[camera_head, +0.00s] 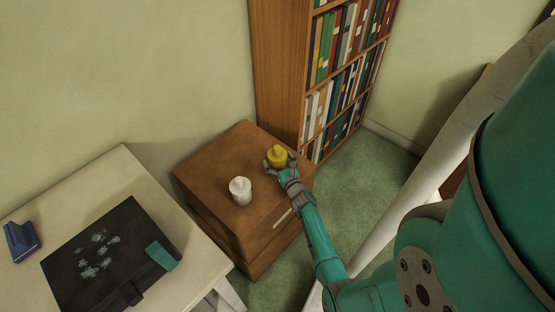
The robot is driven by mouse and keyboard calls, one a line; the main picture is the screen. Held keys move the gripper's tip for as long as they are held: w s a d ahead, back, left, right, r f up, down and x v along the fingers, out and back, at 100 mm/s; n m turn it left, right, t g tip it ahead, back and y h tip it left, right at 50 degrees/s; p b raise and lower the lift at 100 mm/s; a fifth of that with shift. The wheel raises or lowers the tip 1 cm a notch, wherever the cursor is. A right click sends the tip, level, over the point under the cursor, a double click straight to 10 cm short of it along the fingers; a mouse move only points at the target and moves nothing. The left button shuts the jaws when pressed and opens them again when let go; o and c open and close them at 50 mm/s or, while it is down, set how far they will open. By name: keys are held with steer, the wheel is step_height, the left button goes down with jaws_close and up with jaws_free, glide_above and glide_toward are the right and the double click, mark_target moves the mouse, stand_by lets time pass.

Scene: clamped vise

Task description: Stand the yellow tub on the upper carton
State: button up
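The lower carton (228,249) shows beneath the upper one.
A white lidded tub (240,191) stands on the upper carton, left of my gripper. A bookcase (277,65) rises close behind. A pale table (120,170) at the left holds a dark case (95,225) and a blue object (22,241). The carton's back left top is clear.

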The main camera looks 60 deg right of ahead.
steer(key=shift+r, duration=0.15)
steer(key=v, duration=1.2)
stand_by(0.5)
